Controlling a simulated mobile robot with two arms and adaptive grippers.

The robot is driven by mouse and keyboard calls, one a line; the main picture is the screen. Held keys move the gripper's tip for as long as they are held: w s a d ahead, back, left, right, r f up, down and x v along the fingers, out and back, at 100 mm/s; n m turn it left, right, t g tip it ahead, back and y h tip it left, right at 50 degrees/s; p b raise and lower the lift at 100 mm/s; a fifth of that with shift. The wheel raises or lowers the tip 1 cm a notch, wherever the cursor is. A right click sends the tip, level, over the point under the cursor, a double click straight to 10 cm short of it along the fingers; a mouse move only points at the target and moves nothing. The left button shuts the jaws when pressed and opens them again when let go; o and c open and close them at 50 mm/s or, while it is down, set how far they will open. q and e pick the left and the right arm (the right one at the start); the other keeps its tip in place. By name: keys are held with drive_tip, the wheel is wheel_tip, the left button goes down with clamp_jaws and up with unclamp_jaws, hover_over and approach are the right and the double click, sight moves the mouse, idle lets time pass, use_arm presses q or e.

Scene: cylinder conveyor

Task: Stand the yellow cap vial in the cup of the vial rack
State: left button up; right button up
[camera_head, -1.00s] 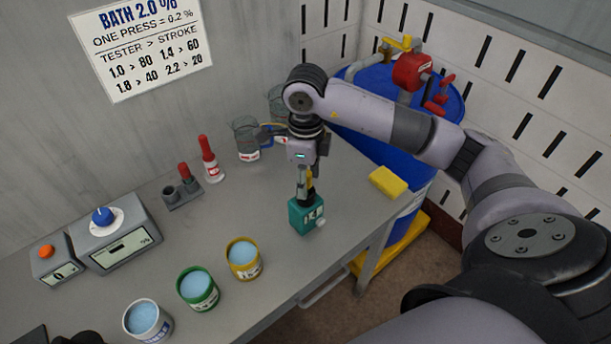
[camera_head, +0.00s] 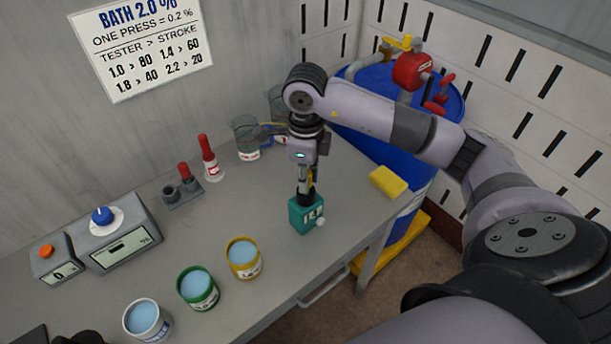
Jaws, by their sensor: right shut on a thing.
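The vial rack (camera_head: 186,201) is a small grey block on the left half of the bench. A red-capped vial (camera_head: 185,173) stands at its right side, and an empty dark cup (camera_head: 170,193) shows at its left side. My right gripper (camera_head: 305,194) points straight down at the top of a teal block (camera_head: 306,217) with a white knob. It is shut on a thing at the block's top. A bit of yellow showed there before, so this seems to be the yellow cap vial, now hidden by the fingers. My left gripper is not clearly seen.
A red bottle (camera_head: 210,160) and a glass beaker (camera_head: 246,140) stand behind, between rack and gripper. White (camera_head: 147,333), green (camera_head: 199,299) and yellow (camera_head: 243,272) tubs line the front. A dial tester (camera_head: 118,246) stands left. A yellow sponge (camera_head: 388,182) lies right.

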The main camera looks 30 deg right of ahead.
clamp_jaws()
drive_tip(key=shift+r+p, duration=1.8)
drive_tip(key=shift+r, duration=1.45)
